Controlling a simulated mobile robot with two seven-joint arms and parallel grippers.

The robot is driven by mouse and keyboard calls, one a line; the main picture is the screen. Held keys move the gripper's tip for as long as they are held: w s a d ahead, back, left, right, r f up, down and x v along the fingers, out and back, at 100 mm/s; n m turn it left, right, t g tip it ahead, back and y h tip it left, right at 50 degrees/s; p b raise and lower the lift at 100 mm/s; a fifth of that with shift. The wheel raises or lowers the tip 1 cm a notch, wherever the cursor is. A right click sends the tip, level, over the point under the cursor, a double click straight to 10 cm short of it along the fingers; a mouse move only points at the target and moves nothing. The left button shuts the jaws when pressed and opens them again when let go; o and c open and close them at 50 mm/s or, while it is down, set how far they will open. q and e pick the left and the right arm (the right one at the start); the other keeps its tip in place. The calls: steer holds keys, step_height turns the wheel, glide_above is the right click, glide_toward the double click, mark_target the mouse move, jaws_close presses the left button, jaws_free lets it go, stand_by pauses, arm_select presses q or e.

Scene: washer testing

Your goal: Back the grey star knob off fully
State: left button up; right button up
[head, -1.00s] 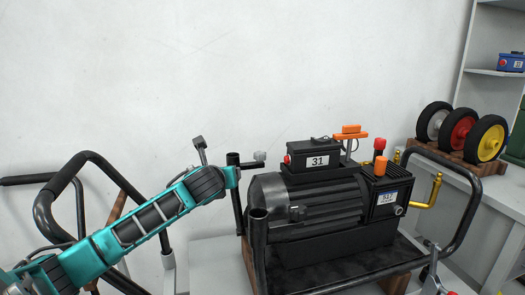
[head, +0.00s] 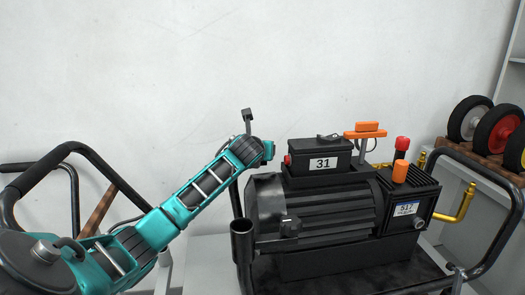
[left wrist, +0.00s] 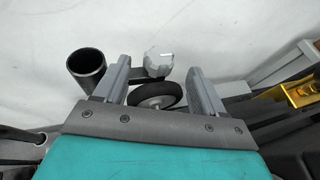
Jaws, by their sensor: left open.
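The grey star knob (left wrist: 158,61) shows in the left wrist view, just beyond and between the two fingers of my left gripper (left wrist: 158,67). Those fingers stand apart, one on each side of it, and I cannot tell whether either touches it. In the head view my left gripper (head: 268,151) is at the cart's left side, left of the black box marked 31. The knob cannot be made out there, where the gripper seems to cover it. My right gripper is not in view.
An open black tube (left wrist: 87,65) stands left of the knob, and a black wheel (left wrist: 155,95) shows below it. The black motor unit (head: 310,215) with an orange handle (head: 365,132) sits right of my gripper. A black tube post (head: 242,228) stands in front.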

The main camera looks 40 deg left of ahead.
arm_select(q)
steer(key=b+x, duration=0.1)
steer(key=x, duration=0.3)
steer(key=shift+w+a+f, duration=0.15)
steer(key=shift+w+f, duration=0.05)
steer(key=shift+w, duration=0.1)
steer(key=shift+w+a+f, duration=0.2)
steer(key=shift+w+a, duration=0.2)
steer(key=shift+w, duration=0.15)
steer(key=shift+w+a+f, duration=0.1)
steer(key=shift+w+a, duration=0.05)
steer(key=shift+w, duration=0.1)
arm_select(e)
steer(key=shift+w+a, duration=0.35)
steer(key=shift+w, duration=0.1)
arm_select(q)
steer(key=shift+c, duration=0.3)
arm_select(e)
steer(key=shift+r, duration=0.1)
